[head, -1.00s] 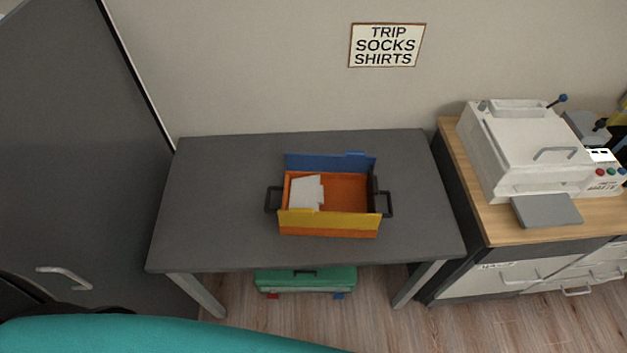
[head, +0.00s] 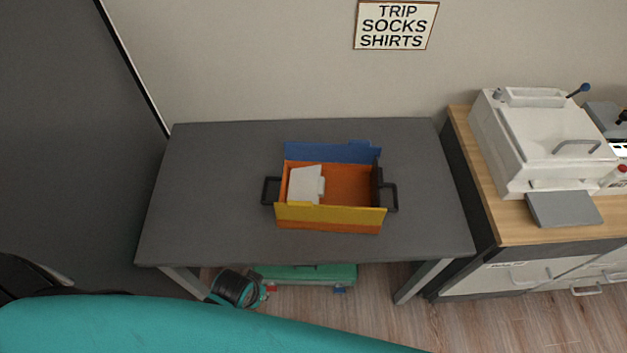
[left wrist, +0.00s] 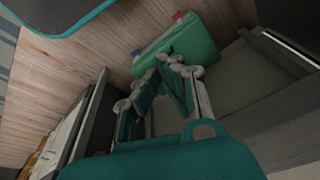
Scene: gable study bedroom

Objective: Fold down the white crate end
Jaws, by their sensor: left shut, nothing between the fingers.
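The crate (head: 330,221) stands on the grey table, with an orange body, a raised blue flap at the back and a raised yellow flap in front. Its white end (head: 305,185) is at the left and appears to lean inward over the crate's floor; its exact angle is hard to tell. A dark end (head: 377,186) stands at the right. My left gripper (head: 259,296) is low, in front of and below the table's front edge, well apart from the crate. In the left wrist view its fingers (left wrist: 172,66) are closed together and empty. My right gripper is not in view.
The grey table (head: 205,190) is clear around the crate. A green case (head: 318,273) lies on the floor under it and also shows in the left wrist view (left wrist: 195,45). A wooden-topped cabinet with a white machine (head: 540,140) stands at the right. A dark grey panel (head: 70,150) stands left.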

